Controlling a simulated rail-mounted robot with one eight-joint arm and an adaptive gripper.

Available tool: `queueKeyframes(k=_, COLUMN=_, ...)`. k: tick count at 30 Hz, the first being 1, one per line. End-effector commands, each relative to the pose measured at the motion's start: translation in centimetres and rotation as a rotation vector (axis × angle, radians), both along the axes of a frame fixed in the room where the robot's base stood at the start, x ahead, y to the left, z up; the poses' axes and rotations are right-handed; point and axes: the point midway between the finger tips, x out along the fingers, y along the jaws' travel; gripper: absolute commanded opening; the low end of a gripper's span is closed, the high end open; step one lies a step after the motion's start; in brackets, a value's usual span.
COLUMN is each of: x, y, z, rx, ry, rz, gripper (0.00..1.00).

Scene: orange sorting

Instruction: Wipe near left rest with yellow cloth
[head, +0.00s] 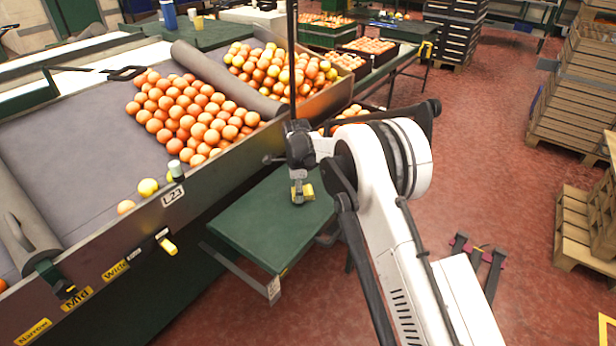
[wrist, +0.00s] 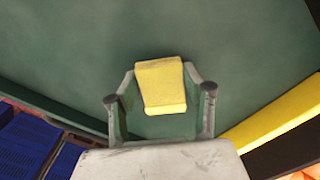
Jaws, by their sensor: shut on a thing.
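My gripper (head: 302,199) points down over a flat green rest (head: 255,232) beside the sloped sorting table. It is shut on a folded yellow cloth (head: 308,191), which shows as a small yellow pad. In the wrist view the cloth (wrist: 161,85) sits between the two fingers of my gripper (wrist: 160,98), in front of the green surface (wrist: 80,40). The cloth is at or just above the green surface; I cannot tell whether it touches. No clear dirt mark shows on the rest.
Many oranges (head: 190,110) lie on the grey sorting table (head: 70,150), whose metal side wall borders the rest. Pallets (head: 570,230) stand at the right. The red floor (head: 490,150) between is mostly clear.

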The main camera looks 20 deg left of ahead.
Motion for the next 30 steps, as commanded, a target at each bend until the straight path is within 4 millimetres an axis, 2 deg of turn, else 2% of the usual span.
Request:
queueKeyframes(k=2, x=-0.4, y=0.3, z=0.4, rx=0.0, ry=0.0, rz=0.006, gripper=0.19)
queueKeyframes(k=4, x=-0.5, y=-0.6, z=-0.3, rx=0.0, ry=0.0, rz=0.004, gripper=0.19)
queueKeyframes(k=15, x=-1.5, y=-3.9, z=0.0, rx=0.0, ry=0.0, rz=0.001, gripper=0.19)
queueKeyframes(k=17, x=-1.4, y=-3.8, z=0.4, rx=0.0, ry=0.0, rz=0.001, gripper=0.19)
queueKeyframes(k=19, x=-1.4, y=-3.9, z=2.4, rx=0.0, ry=0.0, rz=0.0, gripper=0.19)
queueKeyframes(k=30, x=-1.1, y=-4.4, z=5.6, rx=0.0, ry=0.0, rz=-0.007, gripper=0.19)
